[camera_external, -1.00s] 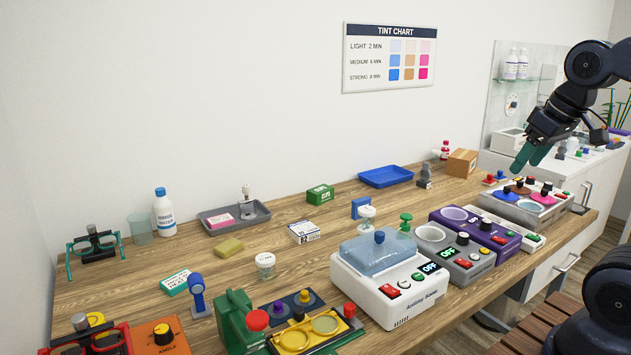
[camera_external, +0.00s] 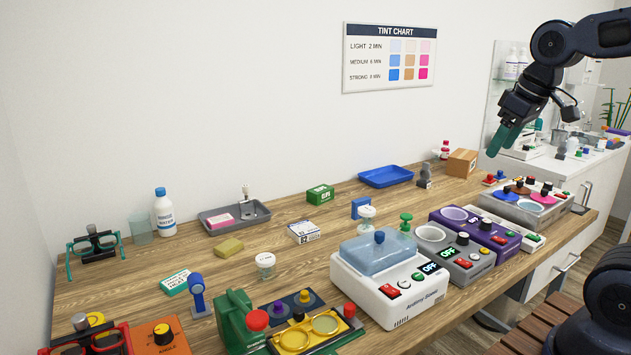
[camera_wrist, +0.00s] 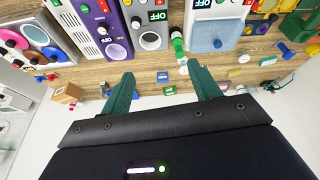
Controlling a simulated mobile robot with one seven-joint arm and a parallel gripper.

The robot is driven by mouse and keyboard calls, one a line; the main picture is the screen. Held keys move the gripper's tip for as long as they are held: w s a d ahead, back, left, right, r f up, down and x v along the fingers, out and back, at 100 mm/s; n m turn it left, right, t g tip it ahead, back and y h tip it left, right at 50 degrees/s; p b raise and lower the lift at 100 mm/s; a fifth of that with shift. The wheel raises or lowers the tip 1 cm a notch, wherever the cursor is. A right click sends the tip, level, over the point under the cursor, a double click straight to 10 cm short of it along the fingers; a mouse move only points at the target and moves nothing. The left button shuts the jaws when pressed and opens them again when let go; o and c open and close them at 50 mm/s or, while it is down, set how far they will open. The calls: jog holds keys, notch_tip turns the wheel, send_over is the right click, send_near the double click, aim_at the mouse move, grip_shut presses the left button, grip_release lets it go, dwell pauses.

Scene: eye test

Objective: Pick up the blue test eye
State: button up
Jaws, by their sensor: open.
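The blue test eye is most likely the blue piece with a round head on a base (camera_external: 197,296), standing upright at the front left of the wooden table. In the wrist view a blue piece (camera_wrist: 286,50) at the right edge looks like the same one. My gripper (camera_external: 502,141) is open and empty, high above the right end of the table, far from the blue piece. In the wrist view its two teal fingers (camera_wrist: 165,76) are spread apart with nothing held between them.
A white cleaner with a blue lid (camera_external: 375,253), a grey device (camera_external: 460,259) and a purple device (camera_external: 483,232) stand between my gripper and the blue piece. A teal-edged box (camera_external: 174,283) and a green case (camera_external: 237,318) flank the piece. Bare wood lies mid-table.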

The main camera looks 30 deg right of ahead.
jog(key=w+a+n+g, duration=0.2)
jog(key=w+a+n, duration=0.6)
jog(key=w+a, duration=1.5)
jog(key=n+g, duration=0.2)
jog(key=n, duration=0.5)
send_near(197, 290)
jog(key=w, duration=0.2)
jog(key=shift+w+d+f, duration=0.3)
jog(key=shift+w+f, duration=0.05)
jog(key=shift+w, duration=0.05)
jog(key=shift+a+f, duration=0.15)
jog(key=shift+f, duration=0.05)
notch_tip(197, 290, down, 5)
jog(key=shift+f, duration=0.2)
jog(key=shift+s+a+f, duration=0.1)
jog(key=shift+s+f, duration=0.05)
jog(key=shift+f, duration=1.15)
jog(key=shift+s+f, duration=0.15)
jog(key=shift+f, duration=1.15)
jog(key=shift+r, duration=0.1)
jog(key=c, duration=1.1)
